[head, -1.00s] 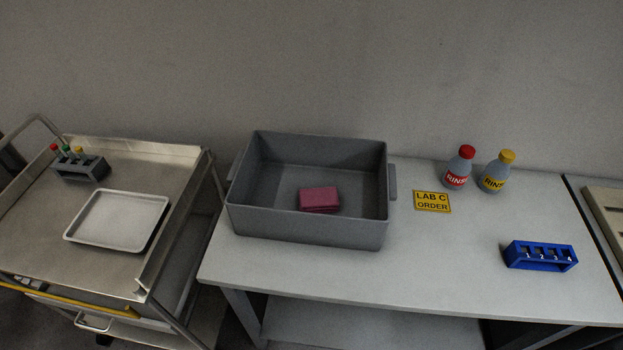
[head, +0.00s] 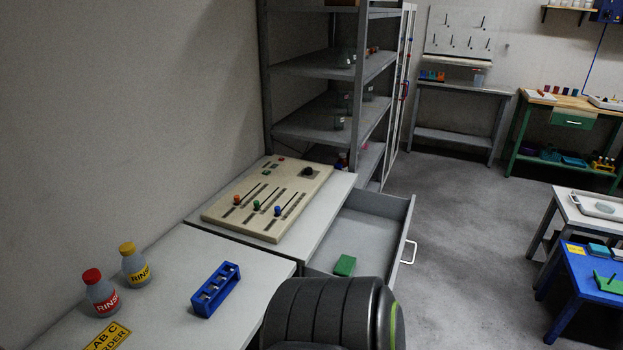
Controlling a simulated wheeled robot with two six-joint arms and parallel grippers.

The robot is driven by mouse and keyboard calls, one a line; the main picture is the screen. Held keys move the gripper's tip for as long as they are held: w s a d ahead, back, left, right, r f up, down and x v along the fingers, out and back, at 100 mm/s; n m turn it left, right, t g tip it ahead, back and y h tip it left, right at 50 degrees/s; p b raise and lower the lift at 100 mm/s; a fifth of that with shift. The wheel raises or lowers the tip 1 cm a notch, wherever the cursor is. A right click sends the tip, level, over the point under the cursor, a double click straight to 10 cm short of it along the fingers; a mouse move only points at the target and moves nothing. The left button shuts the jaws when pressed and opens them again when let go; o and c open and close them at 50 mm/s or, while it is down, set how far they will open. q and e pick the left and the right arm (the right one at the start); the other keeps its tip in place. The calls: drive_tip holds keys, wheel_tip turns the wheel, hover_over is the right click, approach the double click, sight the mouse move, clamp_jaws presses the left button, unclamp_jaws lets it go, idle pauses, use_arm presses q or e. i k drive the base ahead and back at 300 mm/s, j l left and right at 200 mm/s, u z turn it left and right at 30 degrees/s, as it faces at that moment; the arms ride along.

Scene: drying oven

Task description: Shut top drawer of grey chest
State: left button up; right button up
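The grey chest (head: 322,226) stands past the near table, with a beige control panel on top. Its top drawer (head: 408,216) is pulled out to the right, with a white bar handle (head: 409,252) on its front. A green block (head: 345,265) lies inside the drawer. A dark rounded part of my own arm covers the drawer's near end. Neither of my grippers is in view.
The beige panel (head: 240,216) has coloured sliders. The near table holds a blue rack (head: 215,289) and two rinse bottles (head: 101,291). A grey shelf unit (head: 318,130) stands behind the chest. Open floor (head: 452,235) lies right of the drawer; a blue table (head: 590,283) stands farther right.

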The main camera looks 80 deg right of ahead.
sight(372, 228)
drive_tip(key=k+z, duration=0.55)
drive_tip(key=z, duration=1.85)
